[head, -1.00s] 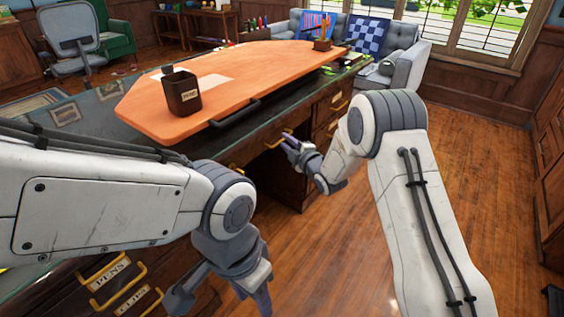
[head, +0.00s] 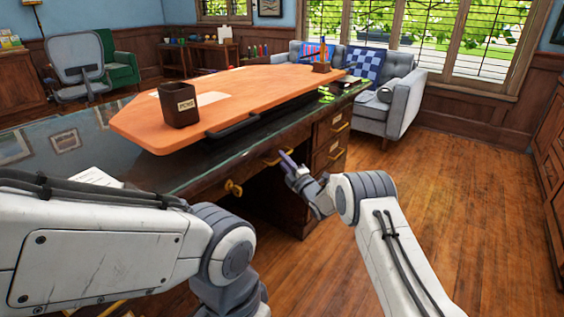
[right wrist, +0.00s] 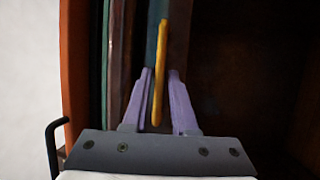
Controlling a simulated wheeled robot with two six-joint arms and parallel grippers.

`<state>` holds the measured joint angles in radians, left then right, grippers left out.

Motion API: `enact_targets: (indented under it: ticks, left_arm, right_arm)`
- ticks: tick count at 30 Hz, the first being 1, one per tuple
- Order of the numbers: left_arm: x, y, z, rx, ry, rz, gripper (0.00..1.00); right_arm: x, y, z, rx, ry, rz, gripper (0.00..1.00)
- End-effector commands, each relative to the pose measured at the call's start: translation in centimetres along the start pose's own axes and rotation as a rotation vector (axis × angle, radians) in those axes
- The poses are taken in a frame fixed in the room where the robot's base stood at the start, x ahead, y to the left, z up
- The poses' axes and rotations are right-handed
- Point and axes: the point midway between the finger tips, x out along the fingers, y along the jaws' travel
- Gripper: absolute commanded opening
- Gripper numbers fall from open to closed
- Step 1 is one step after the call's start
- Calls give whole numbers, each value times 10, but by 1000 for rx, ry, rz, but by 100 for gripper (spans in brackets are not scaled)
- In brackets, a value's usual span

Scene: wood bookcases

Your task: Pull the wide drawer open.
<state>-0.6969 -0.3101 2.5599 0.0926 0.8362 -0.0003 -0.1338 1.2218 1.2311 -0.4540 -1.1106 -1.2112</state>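The wide drawer (head: 255,174) is the dark wood front under the desktop, with two brass handles. It looks closed, though its edge is hard to make out. My right gripper (head: 286,161) is at the farther handle (head: 273,157). In the right wrist view the purple fingers of my right gripper (right wrist: 161,90) stand on either side of the yellow handle (right wrist: 159,75), with gaps showing, so they look open around it. My left arm comes in at the lower left; its fingers are out of the frame.
The desk's green top (head: 190,178) carries an orange board (head: 225,95) that has a black handle and a dark pen cup (head: 180,103). Small drawers (head: 330,135) sit at the desk's far end. The wood floor (head: 440,200) right of the desk is clear.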

Motion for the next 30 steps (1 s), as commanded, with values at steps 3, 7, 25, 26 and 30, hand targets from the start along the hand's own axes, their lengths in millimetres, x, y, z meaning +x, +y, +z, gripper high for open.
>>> enact_targets:
  ticks: [3,7,25,26,30]
  left_arm:
    - [2,0,0,0,0,0,50]
    - [3,0,0,0,0,0,50]
    - [2,0,0,0,0,0,50]
    - [2,0,0,0,0,0,50]
    - [2,0,0,0,0,0,50]
  right_arm:
    - [7,0,0,-1,1,1,26]
    - [10,0,0,1,0,0,26]
    - [9,0,0,0,-1,-1,0]
    - [9,0,0,1,-1,-1,0]
    - [9,0,0,1,-1,-1,0]
